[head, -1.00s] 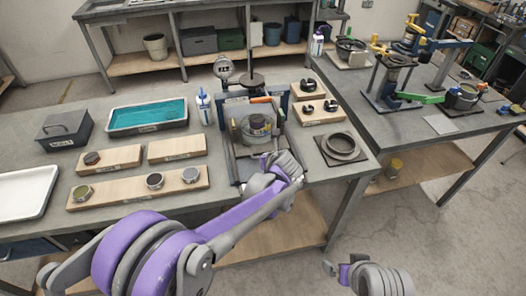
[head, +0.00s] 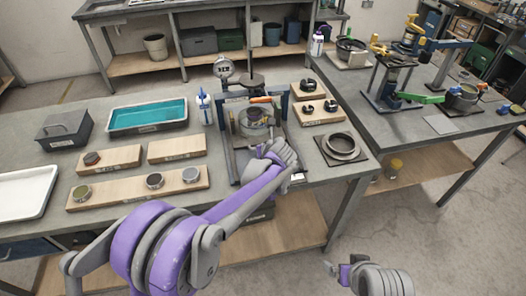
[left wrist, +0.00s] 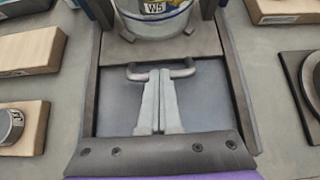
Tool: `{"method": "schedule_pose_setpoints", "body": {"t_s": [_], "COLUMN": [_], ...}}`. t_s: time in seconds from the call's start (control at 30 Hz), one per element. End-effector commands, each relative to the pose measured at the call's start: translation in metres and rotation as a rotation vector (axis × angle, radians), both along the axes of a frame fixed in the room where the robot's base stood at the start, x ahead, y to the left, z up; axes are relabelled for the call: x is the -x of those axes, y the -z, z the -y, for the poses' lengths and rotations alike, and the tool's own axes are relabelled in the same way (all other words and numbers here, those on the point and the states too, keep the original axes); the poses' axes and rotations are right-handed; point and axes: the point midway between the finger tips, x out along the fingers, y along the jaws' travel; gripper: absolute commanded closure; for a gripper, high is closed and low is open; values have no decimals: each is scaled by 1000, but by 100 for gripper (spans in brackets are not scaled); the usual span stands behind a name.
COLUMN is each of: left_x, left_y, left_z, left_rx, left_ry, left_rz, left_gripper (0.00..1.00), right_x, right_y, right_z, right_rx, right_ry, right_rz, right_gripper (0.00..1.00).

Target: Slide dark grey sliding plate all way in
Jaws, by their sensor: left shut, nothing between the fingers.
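The dark grey sliding plate (left wrist: 207,46) lies between two raised rails in the left wrist view and carries a metal pot marked W5 (left wrist: 155,14). A grey bar handle (left wrist: 184,70) sticks out from its near edge. My left gripper (left wrist: 158,74) is shut and empty, its fingertips at the middle of the handle; exact contact is hard to tell. In the head view my left gripper (head: 266,150) is at the near side of the fixture and hides part of the plate. My right gripper (head: 337,270) is low at the right, away from the tables; its jaw opening is unclear.
Wooden blocks with small parts (head: 310,110) and a ring on a dark pad (head: 342,147) stand right of the fixture. A long wooden board with several round pieces (head: 138,187) lies left. A blue and white bottle (head: 204,106) stands close by the fixture's left.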

Motion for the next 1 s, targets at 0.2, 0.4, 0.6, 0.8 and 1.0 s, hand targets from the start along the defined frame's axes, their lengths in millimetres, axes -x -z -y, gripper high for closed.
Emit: {"method": "schedule_pose_setpoints", "body": {"t_s": [0.2,0.4,0.6,0.8,1.0], "left_x": [-10,-19,-27,-32,-23], "left_y": [0,0,0,0,-5], "left_z": [-3,-6,-9,-10,-7], "left_rx": [0,1,1,-1,1], "left_ry": [0,-1,-1,1,1], "left_rz": [-1,0,0,0,0], "left_gripper": [100,100,100,100,100], "right_x": [0,0,0,0,0], "right_y": [0,0,0,-1,-1], "right_z": [0,0,0,0,0], "right_rx": [0,0,0,0,0], "right_ry": [0,0,0,0,0], "right_rz": [0,0,0,0,0], "right_gripper": [0,0,0,0,0]}}
